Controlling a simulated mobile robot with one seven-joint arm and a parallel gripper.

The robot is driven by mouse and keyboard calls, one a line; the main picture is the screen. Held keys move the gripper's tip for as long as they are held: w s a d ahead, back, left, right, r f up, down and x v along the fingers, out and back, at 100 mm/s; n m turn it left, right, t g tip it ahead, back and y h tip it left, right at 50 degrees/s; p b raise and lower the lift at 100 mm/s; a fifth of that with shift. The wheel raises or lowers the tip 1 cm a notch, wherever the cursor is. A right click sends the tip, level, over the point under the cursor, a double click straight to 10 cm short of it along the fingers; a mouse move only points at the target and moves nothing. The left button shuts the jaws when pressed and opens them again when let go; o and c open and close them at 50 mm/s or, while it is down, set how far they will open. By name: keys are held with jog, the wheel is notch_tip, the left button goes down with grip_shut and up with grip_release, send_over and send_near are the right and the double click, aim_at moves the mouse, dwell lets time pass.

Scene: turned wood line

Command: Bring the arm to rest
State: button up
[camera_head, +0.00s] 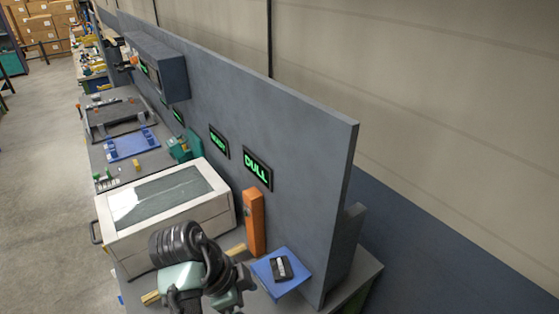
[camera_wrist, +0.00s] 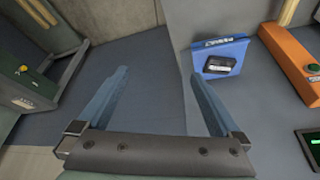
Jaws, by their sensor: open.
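My gripper (camera_wrist: 158,75) is open in the wrist view, with two blue-grey fingers spread apart and nothing between them. It points at a bare stretch of dark grey bench top. In the head view my arm is bent low over the near end of the bench, and the gripper (camera_head: 238,288) is beside a blue tray; its fingertips are hard to make out there. The blue tray (camera_head: 297,258) carries a small black device (camera_head: 282,268). In the wrist view the tray (camera_wrist: 238,48) and the device (camera_wrist: 219,64) lie right of the fingers, apart from them.
An orange post (camera_head: 253,222) stands by the grey back panel (camera_head: 300,130); a green-lit "DULL" display (camera_head: 257,168) hangs above. The floor (camera_head: 40,190) left of the bench is clear.

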jog(key=w+d+r+n+t+y+b, duration=0.15)
jog(key=w+r+n+t+b, duration=0.25)
jog(key=w+r+t, duration=0.45)
jog(key=w+r+n+t+y+b, duration=0.2)
jog(key=w+r+n+t, duration=0.15)
jog(key=r, duration=0.75)
jog(key=s+d+r+n+t+b, duration=0.1)
jog(key=s+r+n+t, duration=0.2)
jog(key=r, duration=0.6)
jog(key=s+d+r+n+t+b, duration=0.1)
jog(key=s+d+r+t+b, duration=0.15)
jog(key=r+t, duration=0.45)
jog(key=s+r+n+t, duration=0.4)
jog(key=s+r, duration=0.6)
jog(key=s, duration=0.2)
jog(key=shift+s+d+r+y+b, duration=0.15)
jog(key=shift+r+y+b, duration=0.15)
jog(key=shift+y+b, duration=0.15)
